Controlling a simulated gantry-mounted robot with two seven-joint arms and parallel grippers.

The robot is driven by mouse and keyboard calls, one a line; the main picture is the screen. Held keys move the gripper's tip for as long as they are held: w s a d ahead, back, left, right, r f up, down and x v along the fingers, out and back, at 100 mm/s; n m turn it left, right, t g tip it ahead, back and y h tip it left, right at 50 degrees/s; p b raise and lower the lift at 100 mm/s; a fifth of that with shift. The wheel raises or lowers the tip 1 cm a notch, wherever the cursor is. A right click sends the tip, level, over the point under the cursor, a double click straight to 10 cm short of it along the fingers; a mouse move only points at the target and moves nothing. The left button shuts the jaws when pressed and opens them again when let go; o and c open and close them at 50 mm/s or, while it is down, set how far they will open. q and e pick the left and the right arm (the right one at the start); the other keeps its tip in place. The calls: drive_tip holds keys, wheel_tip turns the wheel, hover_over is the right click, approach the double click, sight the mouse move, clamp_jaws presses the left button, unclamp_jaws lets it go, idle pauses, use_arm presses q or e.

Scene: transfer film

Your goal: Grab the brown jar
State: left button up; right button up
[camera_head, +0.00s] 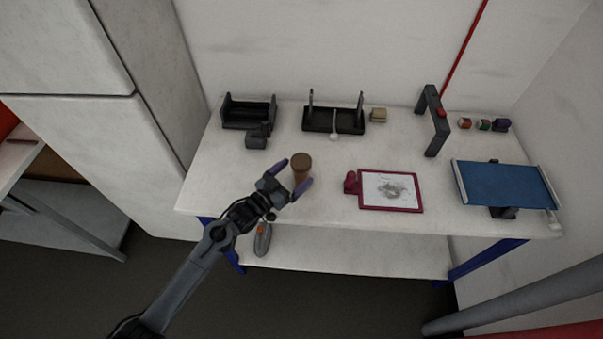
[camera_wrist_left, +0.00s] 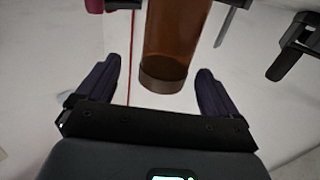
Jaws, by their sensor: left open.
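The brown jar (camera_head: 302,163) stands upright near the front left-centre of the white table (camera_head: 333,207). Its darker round lid is on top. My left gripper (camera_head: 290,178) is open at the jar, with its two purple-blue fingers on either side of it in the head view. In the left wrist view the jar (camera_wrist_left: 176,35) is translucent brown with a darker end band, and it lies between and just beyond the fingertips of the left gripper (camera_wrist_left: 155,76). Gaps show on both sides, so the fingers do not look closed on it. My right gripper is not in view.
A red-framed board (camera_head: 418,206) with a picture lies right of the jar. A blue-topped screen frame (camera_head: 505,183) is farther right. Black holders (camera_head: 248,109) (camera_head: 333,121), a dark clamp-like stand (camera_head: 434,125) and small spools (camera_head: 484,125) line the back. A grey tool (camera_head: 262,240) lies on the lower shelf.

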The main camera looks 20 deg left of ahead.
sight(305, 161)
use_arm(q)
drive_tip(key=shift+a+r+x, duration=0.1)
drive_tip(key=shift+a+x, duration=0.05)
drive_tip(key=shift+x, duration=1.4)
drive_tip(key=shift+a+r+x, duration=0.1)
drive_tip(key=shift+x, duration=1.4)
drive_tip(key=shift+w, duration=0.1)
drive_tip(key=c, duration=1.2)
drive_tip(key=shift+r, duration=0.15)
